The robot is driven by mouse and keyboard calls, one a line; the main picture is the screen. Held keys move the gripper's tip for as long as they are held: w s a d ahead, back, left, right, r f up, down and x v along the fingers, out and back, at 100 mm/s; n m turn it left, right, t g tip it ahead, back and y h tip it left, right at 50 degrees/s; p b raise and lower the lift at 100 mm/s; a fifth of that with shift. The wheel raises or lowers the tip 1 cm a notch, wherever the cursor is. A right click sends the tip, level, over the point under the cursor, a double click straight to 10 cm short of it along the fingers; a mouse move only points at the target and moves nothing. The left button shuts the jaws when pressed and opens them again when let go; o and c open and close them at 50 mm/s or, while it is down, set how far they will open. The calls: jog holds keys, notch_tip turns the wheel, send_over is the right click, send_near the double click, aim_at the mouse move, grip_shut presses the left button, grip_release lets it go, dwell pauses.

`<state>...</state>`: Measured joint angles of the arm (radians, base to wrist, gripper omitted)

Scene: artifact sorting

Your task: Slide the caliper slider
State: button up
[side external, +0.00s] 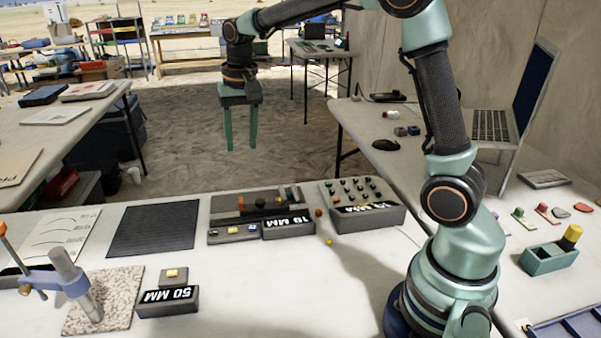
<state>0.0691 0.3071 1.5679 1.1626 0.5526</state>
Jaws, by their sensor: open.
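My gripper (241,147) hangs in the air beyond the far edge of the front table, fingers pointing down. Its two green fingers are apart with nothing between them. I cannot clearly pick out a caliper or its slider. A bluish-purple clamp-like piece (42,281) at the front left is beside a tilted grey cylinder (78,283) over a speckled stone slab (120,301); an orange-tipped rod stands at its left. A dark tray (222,206) at the back middle holds small parts, an orange upright one among them. My gripper is apart from all of these.
Blocks labelled 50 MM (168,301), 19 MM (289,228) and another with a hard-to-read label (368,218) stand on the table. A dark ribbed mat (152,229) lies at the left. A green holder (549,259) is at the right. The front middle is fairly clear.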

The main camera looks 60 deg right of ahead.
jog(key=m+g, duration=0.1)
jog(key=m, duration=0.1)
send_near(240, 200)
notch_tip(240, 200, down, 8)
jog(key=shift+w+d+f, duration=0.1)
jog(key=shift+d+f, duration=0.05)
jog(key=shift+f, duration=0.1)
dwell(0.3)
grip_shut()
dwell(1.3)
